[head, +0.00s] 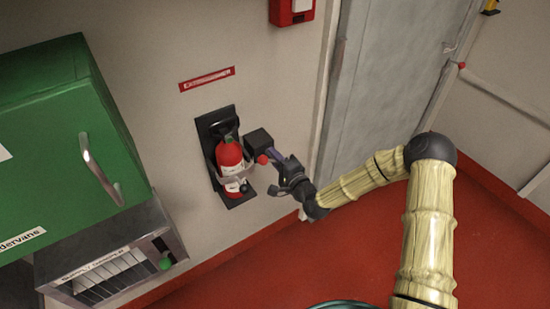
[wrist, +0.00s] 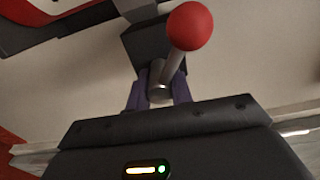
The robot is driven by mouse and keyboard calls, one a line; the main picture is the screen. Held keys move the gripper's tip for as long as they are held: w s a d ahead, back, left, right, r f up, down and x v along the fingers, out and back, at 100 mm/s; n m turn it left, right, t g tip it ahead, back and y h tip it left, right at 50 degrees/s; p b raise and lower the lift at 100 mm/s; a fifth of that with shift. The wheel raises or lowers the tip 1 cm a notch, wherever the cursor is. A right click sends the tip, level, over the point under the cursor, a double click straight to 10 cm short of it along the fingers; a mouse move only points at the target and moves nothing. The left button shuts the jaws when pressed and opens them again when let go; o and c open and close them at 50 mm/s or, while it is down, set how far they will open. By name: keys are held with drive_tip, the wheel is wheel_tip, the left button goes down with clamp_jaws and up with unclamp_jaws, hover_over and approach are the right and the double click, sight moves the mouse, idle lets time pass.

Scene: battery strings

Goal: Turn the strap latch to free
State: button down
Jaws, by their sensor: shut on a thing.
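The strap latch is a black block with a short metal lever and a red ball knob. In the head view the latch (head: 258,139) sits at the right side of a red fire extinguisher (head: 229,156) on a black wall bracket (head: 243,201). The red knob (head: 261,159) shows just below the block. My gripper (head: 272,154) reaches it from the right. In the wrist view the knob (wrist: 190,26) and lever (wrist: 172,68) stand in front of the black block (wrist: 145,45). My gripper (wrist: 160,88) is shut on the lever, its bluish fingers on either side, partly hidden.
A green cabinet (head: 75,130) with a metal handle and a grey unit (head: 115,258) below it stand at the left. A red box (head: 291,10) is on the wall above. A grey door (head: 385,80) is at the right. The red floor (head: 300,265) is clear.

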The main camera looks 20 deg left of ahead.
drive_tip(key=m, duration=0.5)
drive_tip(key=shift+f+m+b, duration=0.2)
drive_tip(key=shift+m+b, duration=0.1)
drive_tip(key=shift+m, duration=0.1)
drive_tip(key=m+b, duration=0.1)
drive_tip(key=m, duration=0.4)
drive_tip(key=c, duration=1.3)
unclamp_jaws()
drive_tip(key=shift+r, duration=0.1)
drive_tip(key=shift+o, duration=0.2)
drive_tip(key=shift+s+d, duration=0.1)
drive_tip(key=v, duration=1.7)
